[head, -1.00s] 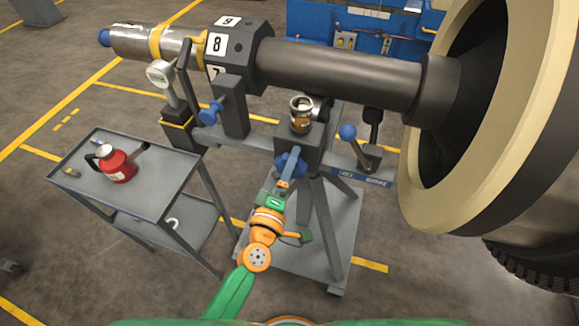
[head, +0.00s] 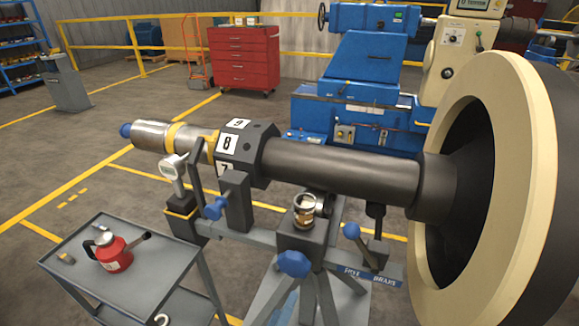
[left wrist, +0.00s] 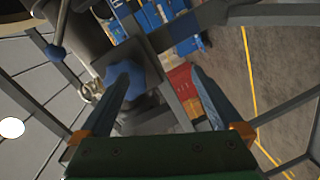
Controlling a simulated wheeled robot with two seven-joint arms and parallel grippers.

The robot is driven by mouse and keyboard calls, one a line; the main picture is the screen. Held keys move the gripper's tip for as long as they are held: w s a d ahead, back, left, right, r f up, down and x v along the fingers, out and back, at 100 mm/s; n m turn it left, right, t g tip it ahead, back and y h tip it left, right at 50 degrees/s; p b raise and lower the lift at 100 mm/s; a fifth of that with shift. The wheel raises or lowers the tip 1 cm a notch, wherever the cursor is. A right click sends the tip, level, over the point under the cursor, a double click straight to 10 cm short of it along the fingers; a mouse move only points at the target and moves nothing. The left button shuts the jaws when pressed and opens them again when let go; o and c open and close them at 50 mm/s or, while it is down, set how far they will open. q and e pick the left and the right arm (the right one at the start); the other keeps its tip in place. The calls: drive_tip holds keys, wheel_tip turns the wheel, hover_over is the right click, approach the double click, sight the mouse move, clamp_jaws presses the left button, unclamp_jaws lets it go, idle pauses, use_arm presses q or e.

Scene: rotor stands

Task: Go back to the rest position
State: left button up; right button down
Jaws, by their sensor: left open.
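The rotor stand carries a long dark shaft (head: 340,170) with a numbered hub (head: 245,150) and a big cream-rimmed disc (head: 440,215). A blue star knob (head: 293,263) is on the front of the stand's block (head: 310,238). My left gripper (left wrist: 160,75) is open, with its two bluish fingers spread and nothing visibly held. In the left wrist view the blue knob (left wrist: 130,70) lies beyond the left finger, which partly overlaps it; contact cannot be told. My right gripper is not in view.
A grey cart (head: 180,258) with a red can (head: 113,252) stands at left. A red tool chest (head: 243,60) and a blue machine (head: 360,75) stand behind. Floor is free at far left.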

use_arm(q)
drive_tip(key=s+a+f+m+g+y, duration=0.1)
drive_tip(key=s+a+f+m+g, duration=0.15)
drive_tip(key=f, duration=0.55)
drive_tip(key=s+a+f+m+g, duration=0.2)
drive_tip(key=s+f+m+g, duration=0.15)
drive_tip(key=f, duration=0.55)
drive_tip(key=s+a+f+m+g+y, duration=0.1)
drive_tip(key=s+a+f+m+g, duration=0.1)
drive_tip(key=s+a+f, duration=0.2)
drive_tip(key=s+a+f+m+g+y, duration=0.2)
drive_tip(key=s+a+f+g, duration=0.1)
drive_tip(key=s, duration=0.8)
drive_tip(key=s+a+f+m+g+y, duration=0.1)
drive_tip(key=s+a+f+m+g, duration=0.1)
drive_tip(key=s+a+f, duration=0.3)
wheel_tip(320, 180, down, 2)
drive_tip(key=s+g, duration=0.1)
drive_tip(key=s, duration=0.1)
drive_tip(key=shift+s+f+y, duration=0.15)
drive_tip(key=shift+s+y, duration=0.15)
